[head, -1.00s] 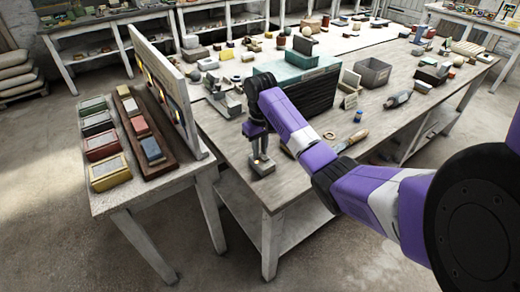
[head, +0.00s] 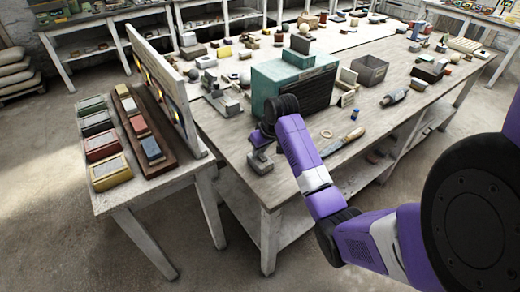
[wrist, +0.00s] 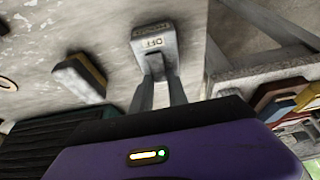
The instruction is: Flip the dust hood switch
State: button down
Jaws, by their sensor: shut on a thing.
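The dust hood switch is a small grey box (head: 261,163) on the near left corner of the workbench. In the wrist view the switch box (wrist: 153,43) shows a label reading OFF and other lettering beside it. My gripper (wrist: 160,68) is shut on the switch lever, its two grey fingers reaching up to the box's near face. The lever itself is mostly hidden between the fingers. In the head view my dark wrist leans over the switch and hides part of it.
A teal box with dark louvres (head: 297,82) stands just behind my wrist. A grey metal device (head: 222,95) sits to the left. A side table (head: 150,190) with coloured blocks and an upright panel (head: 168,85) stands further left. A wooden-handled tool (head: 343,142) lies to the right.

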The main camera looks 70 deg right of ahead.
aim_at(265, 160)
jog(key=c, duration=1.3)
grip_release()
jog(key=shift+r, duration=0.1)
jog(key=v, duration=0.7)
jog(key=shift+a+r+b, duration=0.1)
jog(key=shift+r+b, duration=0.2)
jog(key=shift+b, duration=0.05)
